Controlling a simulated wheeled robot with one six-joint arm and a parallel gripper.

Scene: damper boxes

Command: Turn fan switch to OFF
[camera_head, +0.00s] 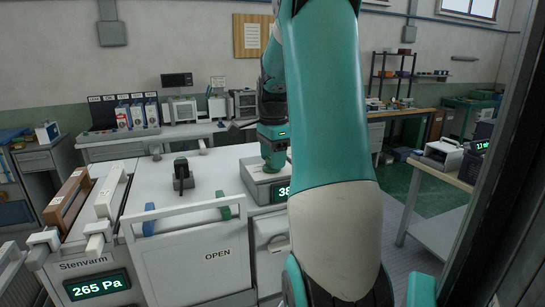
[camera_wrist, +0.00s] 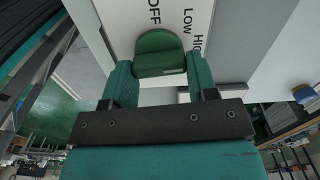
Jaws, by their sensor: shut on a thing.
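The fan switch is a green knob (camera_wrist: 160,48) in the wrist view, set at a pale panel (camera_wrist: 115,22) printed OFF, LOW and HIGH. The labels run from OFF at the left to HIGH at the right, beyond the knob. My gripper (camera_wrist: 159,66) has its two teal fingers on either side of the knob and is shut on it. I cannot tell which label the knob points to. In the head view my gripper (camera_head: 272,150) reaches down to a grey box with a lit display (camera_head: 283,191), partly hidden by my arm.
A white cabinet (camera_head: 196,268) marked OPEN has a raised handle bar. Left of it stands a Stenvarm unit (camera_head: 60,278) reading 265 Pa. A black-handled part (camera_head: 182,175) stands on the white top. A side table (camera_head: 440,190) stands at right.

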